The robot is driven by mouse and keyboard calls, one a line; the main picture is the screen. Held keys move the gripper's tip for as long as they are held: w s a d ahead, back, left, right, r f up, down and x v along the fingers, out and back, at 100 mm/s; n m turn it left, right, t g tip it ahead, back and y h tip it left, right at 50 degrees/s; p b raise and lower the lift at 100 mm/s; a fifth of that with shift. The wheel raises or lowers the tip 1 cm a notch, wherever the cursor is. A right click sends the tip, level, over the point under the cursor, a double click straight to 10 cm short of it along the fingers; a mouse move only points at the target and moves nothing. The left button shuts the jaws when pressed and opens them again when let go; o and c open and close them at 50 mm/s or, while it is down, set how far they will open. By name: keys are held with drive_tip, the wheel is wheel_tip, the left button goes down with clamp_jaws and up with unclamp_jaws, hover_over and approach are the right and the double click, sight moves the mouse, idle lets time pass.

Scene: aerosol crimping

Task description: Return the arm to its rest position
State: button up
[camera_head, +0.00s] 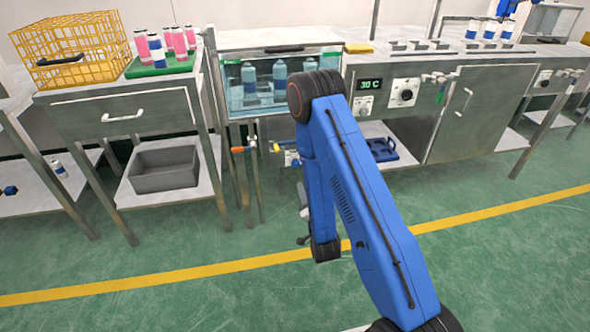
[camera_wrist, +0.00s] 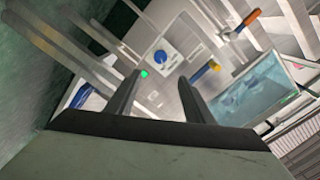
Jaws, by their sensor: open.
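My blue arm rises from the bottom right in the head view and bends down over the floor in front of the benches. Its lower end hangs near the yellow floor line. My gripper (camera_wrist: 158,98) shows in the wrist view with its two dark fingers apart and nothing between them. In the head view the gripper is mostly hidden behind the arm. The fingers point toward the bench front, with a panel carrying a blue round knob (camera_wrist: 160,57) and a green light beyond them.
A water tank (camera_head: 280,108) with bottles stands in the middle bench; it also shows in the wrist view (camera_wrist: 252,95). An orange-handled valve (camera_head: 238,150) sticks out below it. A yellow wire basket (camera_head: 72,75) and a grey bin (camera_head: 163,182) are at left. Floor at right is clear.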

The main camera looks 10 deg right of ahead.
drive_tip(key=shift+r, duration=0.1)
drive_tip(key=w+d+r+n+g, duration=0.1)
drive_tip(key=w+r+n+g, duration=0.15)
drive_tip(key=r, duration=0.75)
drive_tip(key=s+d+r+n+g, duration=0.2)
drive_tip(key=s+r+n+g, duration=0.15)
drive_tip(key=s+r, duration=0.45)
drive_tip(key=s+d+r+n+g, duration=0.1)
drive_tip(key=s+r, duration=0.4)
drive_tip(key=s, duration=0.6)
drive_tip(key=s+d+r+n+g, duration=0.1)
drive_tip(key=s+r, duration=0.4)
drive_tip(key=s, duration=0.6)
drive_tip(key=s+d+r+n+g, duration=0.2)
drive_tip(key=s+r+g, duration=0.3)
drive_tip(key=s, duration=0.6)
drive_tip(key=shift+s+n, duration=0.2)
drive_tip(key=shift+n, duration=0.5)
